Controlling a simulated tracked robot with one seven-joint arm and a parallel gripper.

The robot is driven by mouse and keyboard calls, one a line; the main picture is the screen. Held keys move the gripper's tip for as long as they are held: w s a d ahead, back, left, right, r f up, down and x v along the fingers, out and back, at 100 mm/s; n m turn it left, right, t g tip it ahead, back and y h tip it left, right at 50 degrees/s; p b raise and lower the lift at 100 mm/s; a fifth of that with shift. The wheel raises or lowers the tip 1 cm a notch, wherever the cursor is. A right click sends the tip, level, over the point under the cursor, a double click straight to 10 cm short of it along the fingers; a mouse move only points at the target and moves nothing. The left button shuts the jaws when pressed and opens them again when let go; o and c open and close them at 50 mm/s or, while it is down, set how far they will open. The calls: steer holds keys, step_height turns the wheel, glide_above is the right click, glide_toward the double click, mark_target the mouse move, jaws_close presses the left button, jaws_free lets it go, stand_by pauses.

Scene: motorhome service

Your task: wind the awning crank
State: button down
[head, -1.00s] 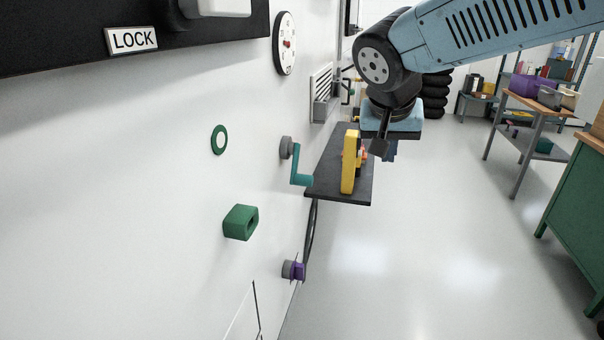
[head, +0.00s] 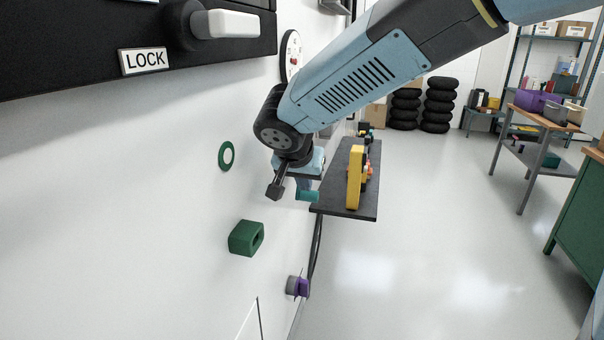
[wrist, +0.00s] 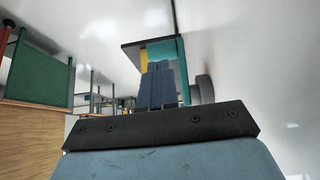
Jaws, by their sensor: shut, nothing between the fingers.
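The teal awning crank (head: 309,196) sticks out from the white wall. In the head view my arm and gripper hide its grey hub, and only the handle end shows. In the wrist view the teal crank (wrist: 183,72) and its grey round hub (wrist: 203,88) show just right of my fingers. My gripper (head: 303,186) is at the crank, its blue fingers together with nothing between them. In the wrist view the closed fingers (wrist: 159,72) lie alongside the crank arm; whether they touch it I cannot tell.
A dark shelf (head: 334,203) with a yellow object (head: 354,180) stands just beyond the crank. A green socket block (head: 246,238), a green ring (head: 227,156) and a purple knob (head: 301,287) are on the wall.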

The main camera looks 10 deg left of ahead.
mark_target(308, 195)
steer(key=shift+x, duration=1.95)
steer(key=shift+a+f, duration=0.15)
